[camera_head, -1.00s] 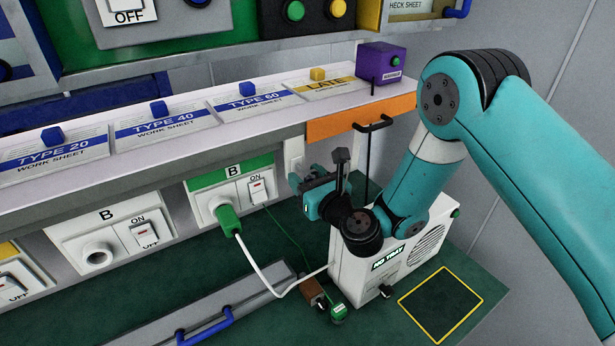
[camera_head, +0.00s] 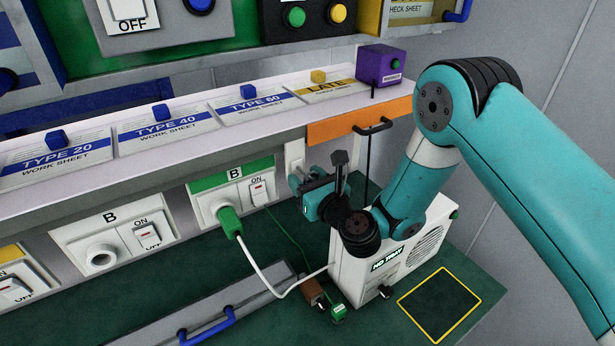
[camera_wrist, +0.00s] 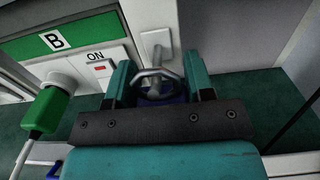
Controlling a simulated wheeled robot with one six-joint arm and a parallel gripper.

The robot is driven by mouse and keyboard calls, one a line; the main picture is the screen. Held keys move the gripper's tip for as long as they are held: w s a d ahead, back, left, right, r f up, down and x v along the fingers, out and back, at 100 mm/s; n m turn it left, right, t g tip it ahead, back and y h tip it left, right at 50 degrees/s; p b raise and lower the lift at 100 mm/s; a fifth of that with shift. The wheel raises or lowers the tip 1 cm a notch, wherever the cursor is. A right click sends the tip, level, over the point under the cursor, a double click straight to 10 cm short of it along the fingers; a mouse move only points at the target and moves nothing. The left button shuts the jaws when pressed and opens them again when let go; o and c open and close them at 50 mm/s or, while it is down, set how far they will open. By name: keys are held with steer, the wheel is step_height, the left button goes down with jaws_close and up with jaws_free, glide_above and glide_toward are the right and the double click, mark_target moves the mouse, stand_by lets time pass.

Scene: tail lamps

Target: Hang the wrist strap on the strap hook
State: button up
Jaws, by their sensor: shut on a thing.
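My gripper (camera_wrist: 158,82) is shut on a grey loop with a dark blue part below it, which I take as the wrist strap (camera_wrist: 141,76). The loop stands between the two teal fingers in the wrist view. A pale wall plate with a peg, which looks like the strap hook (camera_wrist: 157,42), is just beyond the loop. I cannot tell whether the loop is around the peg or only in front of it. In the head view, my gripper (camera_head: 311,187) is just below the wall plate (camera_head: 294,154); the strap is too small to make out there.
A green plug (camera_head: 229,220) with a white cord sits in the B socket, left of my gripper. A white box (camera_head: 352,272) stands close below my arm. The shelf edge (camera_head: 250,140) overhangs the wall plate. An orange panel (camera_head: 357,121) with a black handle is near.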

steer(key=shift+w+a+r+p, duration=0.15)
steer(key=shift+w+p, duration=0.1)
steer(key=shift+p, duration=0.75)
steer(key=shift+f+b, duration=0.3)
steer(key=shift+f+b, duration=0.3)
steer(key=shift+f, duration=0.15)
steer(key=shift+s+f, duration=0.1)
steer(key=shift+f, duration=0.2)
steer(key=o, duration=1)
steer(key=shift+r, duration=0.1)
